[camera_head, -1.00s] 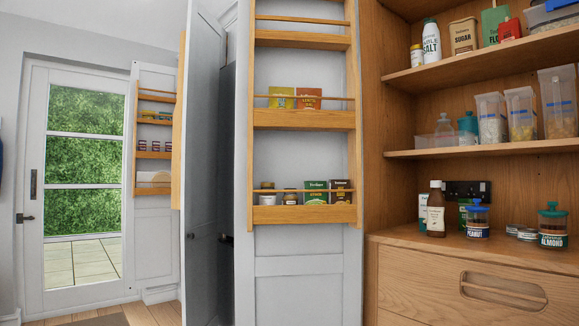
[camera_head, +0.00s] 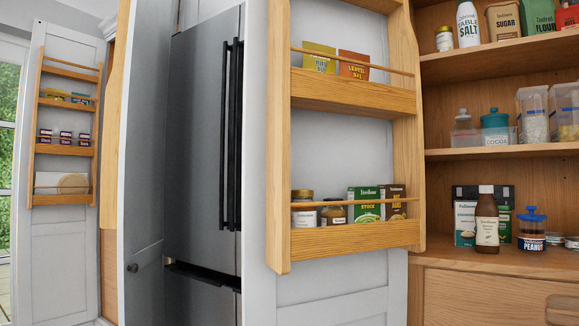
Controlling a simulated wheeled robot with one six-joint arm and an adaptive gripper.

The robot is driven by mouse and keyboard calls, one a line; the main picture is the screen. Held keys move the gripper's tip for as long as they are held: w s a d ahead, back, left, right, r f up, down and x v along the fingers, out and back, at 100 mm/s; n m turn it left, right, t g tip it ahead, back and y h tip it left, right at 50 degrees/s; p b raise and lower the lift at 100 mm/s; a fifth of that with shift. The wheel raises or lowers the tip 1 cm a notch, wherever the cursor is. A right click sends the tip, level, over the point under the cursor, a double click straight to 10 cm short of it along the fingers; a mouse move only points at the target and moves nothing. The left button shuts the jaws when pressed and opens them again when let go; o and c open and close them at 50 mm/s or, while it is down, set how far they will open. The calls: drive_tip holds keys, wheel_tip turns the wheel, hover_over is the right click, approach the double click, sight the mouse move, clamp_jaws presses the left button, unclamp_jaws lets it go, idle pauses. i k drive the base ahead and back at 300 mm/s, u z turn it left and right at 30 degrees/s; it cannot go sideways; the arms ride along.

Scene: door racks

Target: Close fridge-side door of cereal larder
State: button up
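Two open white doors flank the fridge (camera_head: 203,150). The door right of it (camera_head: 340,285) has its inner face toward me and carries a wooden rack (camera_head: 350,92) with packets, boxes and jars. It is hinged beside the larder on the right. The door left of it (camera_head: 143,170) is seen at a steep angle, with a round dark knob (camera_head: 132,268) and a wooden rack edge (camera_head: 122,60) on its far side. No cereal is visible, so I cannot tell which larder is the cereal one. The left larder's inside is hidden. My gripper is not in view.
The right larder's shelves (camera_head: 500,152) hold jars, tubs and bottles above a wooden drawer (camera_head: 485,298). Another white door with a loaded rack (camera_head: 62,218) stands open at far left. A glazed door (camera_head: 8,120) shows at the left edge.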

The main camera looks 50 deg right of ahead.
sight(327, 134)
drive_tip(key=i, duration=2)
drive_tip(key=z, duration=3.9)
